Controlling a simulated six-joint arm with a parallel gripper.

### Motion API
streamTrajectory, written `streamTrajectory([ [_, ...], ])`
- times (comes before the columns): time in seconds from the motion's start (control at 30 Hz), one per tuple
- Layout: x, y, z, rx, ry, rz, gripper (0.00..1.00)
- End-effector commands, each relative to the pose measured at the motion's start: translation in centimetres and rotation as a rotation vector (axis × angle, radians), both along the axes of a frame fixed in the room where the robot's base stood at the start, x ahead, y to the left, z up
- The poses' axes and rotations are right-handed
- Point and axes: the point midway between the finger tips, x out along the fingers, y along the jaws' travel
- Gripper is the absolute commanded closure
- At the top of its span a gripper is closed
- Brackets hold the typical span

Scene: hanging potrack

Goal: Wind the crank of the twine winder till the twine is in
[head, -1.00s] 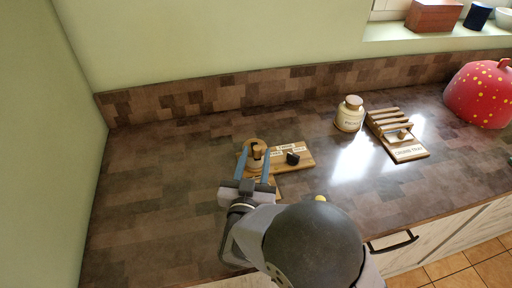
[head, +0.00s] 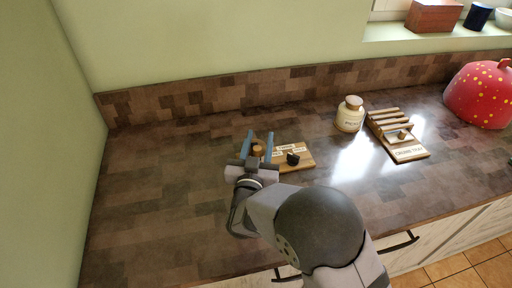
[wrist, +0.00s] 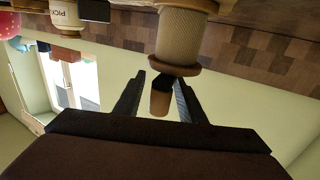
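The twine winder's wooden board (head: 304,163), with a pale label and a black knob (head: 292,158), lies on the counter. My gripper (head: 257,142) is over the board's left end and hides much of it. In the wrist view, the winder's pale drum (wrist: 182,38) has a tan flange, and a wooden handle (wrist: 160,102) with a dark collar sticks out from it. My gripper's two fingers (wrist: 159,104) stand on either side of the handle, with a visible gap on each side. The gripper looks open. I cannot make out the twine's loose end.
A cream lidded jar (head: 350,114) stands behind and right of the winder. A slatted wooden rack (head: 409,152) labelled as a crumb tray is farther right, and a red spotted dome (head: 482,94) beyond it. The counter left of the winder is clear.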

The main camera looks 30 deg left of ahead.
Motion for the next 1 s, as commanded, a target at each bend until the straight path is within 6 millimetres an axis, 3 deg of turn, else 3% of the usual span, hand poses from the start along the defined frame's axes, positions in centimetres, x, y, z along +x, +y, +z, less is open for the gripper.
streamTrajectory([
  [0.1, 0.0, 0.0, 0.0, 0.0, 0.0, 0.0, 0.66],
  [0.23, -0.01, 0.0, 0.01, 0.0, 0.0, 0.0, 0.97],
  [0.27, -0.01, 0.0, 0.01, 0.0, 0.0, 0.0, 1.0],
  [1.0, -0.22, -0.03, 0.08, 0.002, -0.002, -0.141, 1.0],
])
